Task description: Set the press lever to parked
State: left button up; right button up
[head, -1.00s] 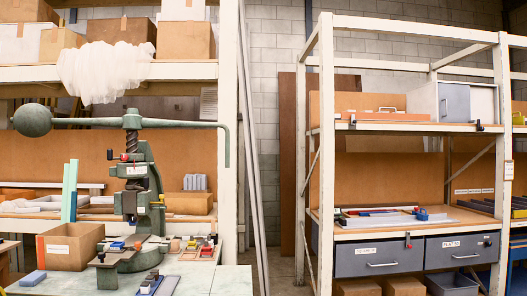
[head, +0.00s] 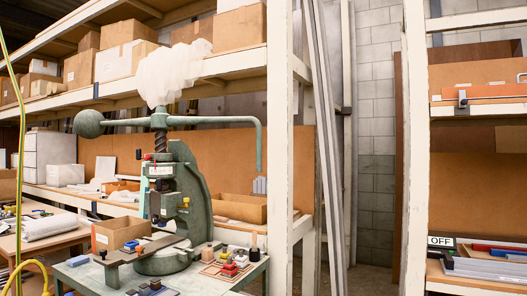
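The green fly press (head: 193,190) stands upright on a workbench at left centre in the head view. Its long top arm (head: 210,120) runs level across the screw, with a round ball weight (head: 90,124) at the left end and a handle (head: 258,148) hanging down at the right end. A small dark lever with a red part (head: 148,157) sticks out on the left of the press head, beside a white label (head: 160,170). I cannot tell its exact setting or read the label. Neither of my grippers is in view.
The press's bench (head: 85,275) holds a cardboard box (head: 121,233) and several small blocks. A white shelf post (head: 280,130) stands right of the press. A gap with a block wall (head: 376,170) separates it from another rack with an OFF sign (head: 441,241). A yellow hose (head: 40,266) is at lower left.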

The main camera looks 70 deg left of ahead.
aim_at(88, 124)
jog(key=u, duration=0.9)
jog(key=i, duration=1.1)
jog(key=u, duration=1.05)
